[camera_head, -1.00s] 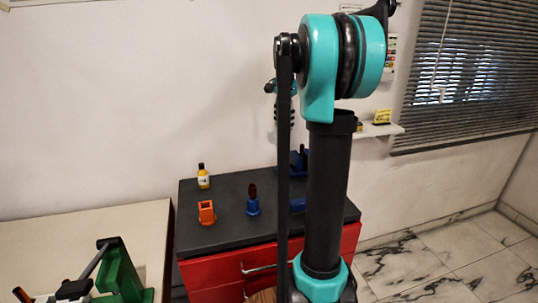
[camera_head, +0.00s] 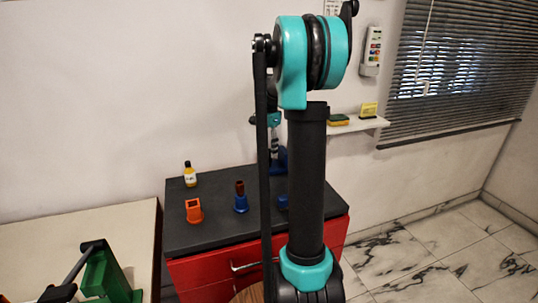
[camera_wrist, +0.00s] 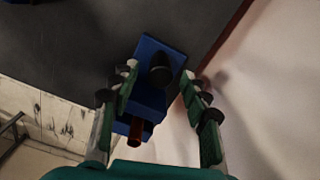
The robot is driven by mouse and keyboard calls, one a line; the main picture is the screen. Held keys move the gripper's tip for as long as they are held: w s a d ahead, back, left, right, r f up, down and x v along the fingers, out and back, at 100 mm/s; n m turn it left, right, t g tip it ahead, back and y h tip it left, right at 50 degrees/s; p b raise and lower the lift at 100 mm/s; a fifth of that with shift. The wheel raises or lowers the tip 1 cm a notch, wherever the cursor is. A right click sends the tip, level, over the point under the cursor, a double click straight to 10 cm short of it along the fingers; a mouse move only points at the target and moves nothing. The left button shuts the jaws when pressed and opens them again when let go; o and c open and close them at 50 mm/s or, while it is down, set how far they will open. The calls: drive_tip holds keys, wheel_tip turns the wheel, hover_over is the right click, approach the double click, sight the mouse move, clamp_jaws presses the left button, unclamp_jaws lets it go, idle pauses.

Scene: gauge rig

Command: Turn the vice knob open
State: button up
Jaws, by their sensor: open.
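The blue vice (camera_wrist: 151,100) fills the middle of the wrist view, with a dark round knob (camera_wrist: 160,76) on its upper part. A reddish-brown rod (camera_wrist: 136,131) shows at its lower end. My gripper (camera_wrist: 159,73) is open, one green finger on each side of the knob; I cannot tell whether either touches it. In the head view the vice (camera_head: 281,160) stands at the back of the dark cabinet top, partly hidden behind my arm. My gripper is just above it there, also partly hidden.
Another blue item (camera_head: 283,201) is partly hidden by my arm. The wall is close behind; a shelf (camera_head: 355,126) is at right.

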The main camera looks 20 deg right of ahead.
sight(269, 158)
drive_tip(key=shift+f, duration=1.4)
clamp_jaws()
